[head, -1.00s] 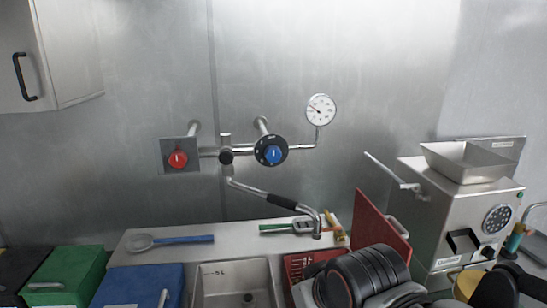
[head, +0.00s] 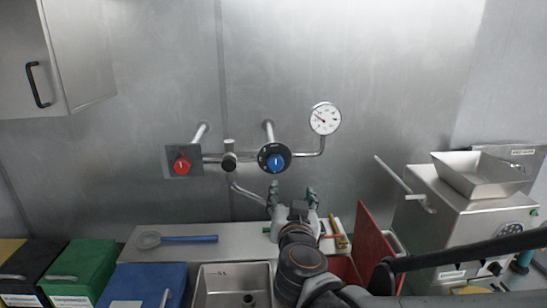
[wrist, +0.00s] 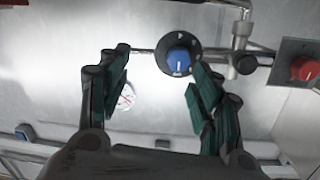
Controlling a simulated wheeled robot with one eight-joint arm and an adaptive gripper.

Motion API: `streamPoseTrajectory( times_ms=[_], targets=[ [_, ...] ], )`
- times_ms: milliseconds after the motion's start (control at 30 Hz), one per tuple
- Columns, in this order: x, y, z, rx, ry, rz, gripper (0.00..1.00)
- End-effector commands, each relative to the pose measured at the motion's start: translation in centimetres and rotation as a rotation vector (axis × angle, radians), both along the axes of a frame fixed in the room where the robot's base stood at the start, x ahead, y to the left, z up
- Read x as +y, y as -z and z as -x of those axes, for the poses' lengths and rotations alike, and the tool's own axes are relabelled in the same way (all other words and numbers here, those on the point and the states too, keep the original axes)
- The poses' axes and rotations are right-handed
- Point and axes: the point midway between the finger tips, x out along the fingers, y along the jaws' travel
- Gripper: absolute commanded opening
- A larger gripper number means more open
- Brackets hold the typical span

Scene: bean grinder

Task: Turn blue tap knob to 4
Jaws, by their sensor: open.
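The blue tap knob (head: 276,162) sits on a round black dial on the wall pipe, right of the red knob (head: 182,165). In the wrist view the blue knob (wrist: 179,61) is upper centre, beyond and between my finger tips, nearer the right finger. The dial marks are too small to read surely. My gripper (head: 291,188) is open and empty, below and a little right of the blue knob in the head view. It also shows in the wrist view (wrist: 158,68) with fingers wide apart. It appears apart from the knob.
A pressure gauge (head: 325,118) stands on the pipe right of the knob. A grinder (head: 470,215) is at right, a red board (head: 372,240) beside my arm. A sink (head: 232,285), a blue box (head: 140,285) and a blue-handled ladle (head: 188,239) lie below. The wall above is clear.

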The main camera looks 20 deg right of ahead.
Motion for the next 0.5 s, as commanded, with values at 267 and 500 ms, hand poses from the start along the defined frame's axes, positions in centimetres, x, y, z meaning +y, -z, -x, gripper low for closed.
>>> streamPoseTrajectory(
  times_ms=[267,500],
  targets=[
    [3.1,-1.5,-1.4,-0.105,-0.080,-0.033,0.59],
    [2.7,-1.4,-3.5,-0.111,-0.081,-0.036,0.59]
  ],
)
